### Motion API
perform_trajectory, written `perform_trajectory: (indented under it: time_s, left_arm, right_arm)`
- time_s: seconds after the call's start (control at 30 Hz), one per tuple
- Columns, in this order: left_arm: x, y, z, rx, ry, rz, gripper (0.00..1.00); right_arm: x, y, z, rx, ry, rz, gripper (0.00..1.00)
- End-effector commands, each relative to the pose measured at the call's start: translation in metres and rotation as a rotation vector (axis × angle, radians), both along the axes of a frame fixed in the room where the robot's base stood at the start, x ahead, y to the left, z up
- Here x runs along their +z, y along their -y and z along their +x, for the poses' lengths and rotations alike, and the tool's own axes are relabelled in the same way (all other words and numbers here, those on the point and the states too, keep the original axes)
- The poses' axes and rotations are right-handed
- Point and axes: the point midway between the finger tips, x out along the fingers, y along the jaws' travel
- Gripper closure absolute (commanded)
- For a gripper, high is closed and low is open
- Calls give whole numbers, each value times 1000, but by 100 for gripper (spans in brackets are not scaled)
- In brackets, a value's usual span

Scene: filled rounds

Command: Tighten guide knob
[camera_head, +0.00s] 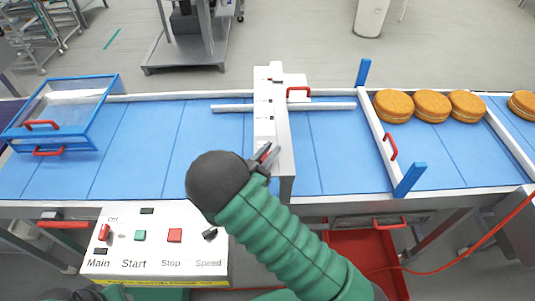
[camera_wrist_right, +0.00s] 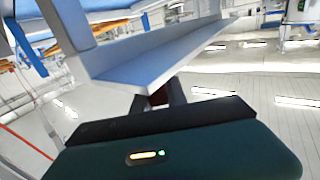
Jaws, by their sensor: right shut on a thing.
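My right arm comes in from the bottom right, and its right gripper (camera_head: 267,156) is at the near end of the white machine bar across the conveyor. It is shut on the guide knob, a small red part mostly hidden by the jaws and the dark wrist. In the right wrist view, a dark reddish piece (camera_wrist_right: 158,97) shows between the fingers, close against the white housing (camera_wrist_right: 165,55). White guide rails (camera_head: 330,106) run along the blue belt on both sides of the bar.
Several round cakes (camera_head: 432,105) sit on the belt at the right, behind a white gate with a red handle (camera_head: 391,147). A clear blue-framed cover (camera_head: 75,108) is at the left. The control panel (camera_head: 150,262) is in front. A red crate (camera_head: 355,247) is below right.

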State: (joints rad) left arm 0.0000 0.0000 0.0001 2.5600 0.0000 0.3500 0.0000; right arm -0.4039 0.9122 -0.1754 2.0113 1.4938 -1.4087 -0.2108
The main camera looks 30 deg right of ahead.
Motion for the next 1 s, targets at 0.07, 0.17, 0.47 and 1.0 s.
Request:
perform_trajectory:
  time_s: [0.07,0.17,0.47,1.0]
  left_arm:
    - [-8,0,0,0,0,0,64]
    - [-14,0,0,0,0,0,64]
    - [-37,0,0,0,0,0,64]
    - [-55,0,0,0,0,0,64]
  right_arm:
    - [-3,2,0,-71,6,2,100]
    - [-3,3,-2,-167,7,2,100]
    - [-5,5,-9,-454,5,2,100]
    - [-1,3,-21,-869,4,1,100]
